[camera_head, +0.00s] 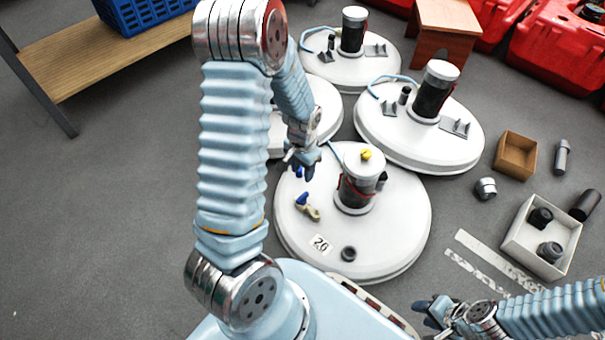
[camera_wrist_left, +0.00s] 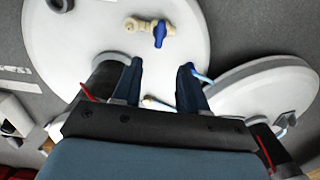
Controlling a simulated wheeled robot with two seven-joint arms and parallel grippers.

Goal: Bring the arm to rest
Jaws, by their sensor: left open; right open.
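My left arm comes in from the left and reaches up and over in the head view. Its gripper (camera_head: 302,160) hangs above the left edge of the nearest white tank lid (camera_head: 400,225). In the left wrist view the two fingers (camera_wrist_left: 160,82) stand apart with nothing between them. A brass valve with a blue handle (camera_head: 308,207) lies on that lid, apart from the fingers; it also shows in the left wrist view (camera_wrist_left: 154,29). My right gripper (camera_head: 436,308) is at the lower right, above the floor, empty as far as I can see.
The lid bears a black cylinder (camera_head: 357,190) with a yellow knob (camera_head: 366,154) and a dark ring (camera_head: 348,254). More white lids stand behind. A white box (camera_head: 512,243) and a brown box (camera_head: 515,156) are at right. A wooden bench (camera_head: 110,65) is upper left; the left floor is clear.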

